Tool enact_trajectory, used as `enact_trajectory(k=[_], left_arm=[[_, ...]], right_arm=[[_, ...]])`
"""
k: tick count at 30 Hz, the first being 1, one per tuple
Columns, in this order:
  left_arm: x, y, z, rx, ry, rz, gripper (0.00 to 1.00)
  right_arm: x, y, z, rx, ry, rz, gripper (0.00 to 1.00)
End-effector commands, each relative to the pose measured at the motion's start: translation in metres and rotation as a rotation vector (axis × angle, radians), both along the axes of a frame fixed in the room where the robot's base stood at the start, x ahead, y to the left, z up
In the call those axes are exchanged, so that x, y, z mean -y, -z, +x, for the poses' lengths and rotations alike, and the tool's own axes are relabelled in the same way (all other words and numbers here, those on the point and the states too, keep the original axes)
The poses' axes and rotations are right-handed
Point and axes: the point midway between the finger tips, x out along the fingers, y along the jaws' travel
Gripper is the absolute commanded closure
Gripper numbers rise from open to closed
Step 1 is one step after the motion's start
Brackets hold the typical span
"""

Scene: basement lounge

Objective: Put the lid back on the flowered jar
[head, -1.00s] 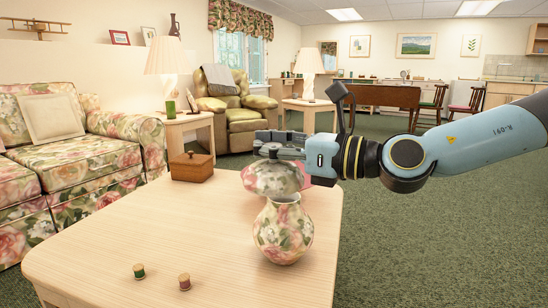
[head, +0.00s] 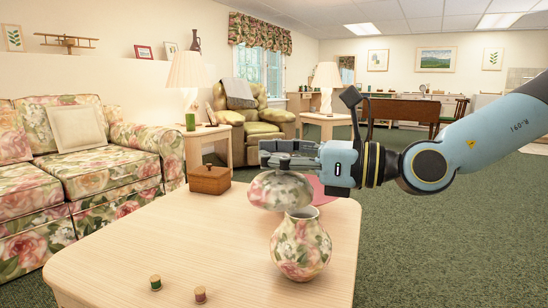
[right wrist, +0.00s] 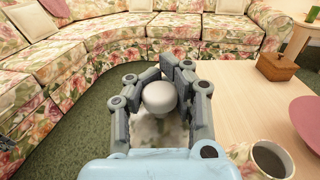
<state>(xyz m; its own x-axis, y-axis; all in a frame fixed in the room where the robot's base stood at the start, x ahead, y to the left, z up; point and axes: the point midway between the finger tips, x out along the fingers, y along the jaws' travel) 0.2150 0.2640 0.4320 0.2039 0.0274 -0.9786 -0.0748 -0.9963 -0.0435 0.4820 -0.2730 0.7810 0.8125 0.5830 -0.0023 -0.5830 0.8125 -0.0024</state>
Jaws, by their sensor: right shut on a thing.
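The flowered jar (head: 300,250) stands upright and open on the light wooden table. Its dark mouth also shows at the lower right of the right wrist view, where the jar (right wrist: 240,153) is partly cut off. My right gripper (head: 277,156) is shut on the knob of the domed flowered lid (head: 280,191). It holds the lid in the air, higher than the jar's mouth and left of it in the head view. In the right wrist view the pale knob (right wrist: 160,97) sits between the fingers, and the lid below is mostly hidden. My left gripper is out of view.
A brown wooden box (head: 209,179) sits at the table's far left corner. A pink round piece (head: 322,190) lies behind the lid, partly hidden. Two thread spools, green (head: 156,283) and reddish (head: 200,295), stand near the front. The table's left middle is clear.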

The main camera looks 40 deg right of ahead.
Motion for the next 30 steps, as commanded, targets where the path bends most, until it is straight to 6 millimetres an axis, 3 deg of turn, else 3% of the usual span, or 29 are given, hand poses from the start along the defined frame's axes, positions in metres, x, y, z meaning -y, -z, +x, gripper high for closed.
enact_trajectory(k=[30], left_arm=[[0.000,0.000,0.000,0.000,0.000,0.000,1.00]], right_arm=[[-0.028,-0.011,-0.016,0.003,-0.148,0.001,1.00]])
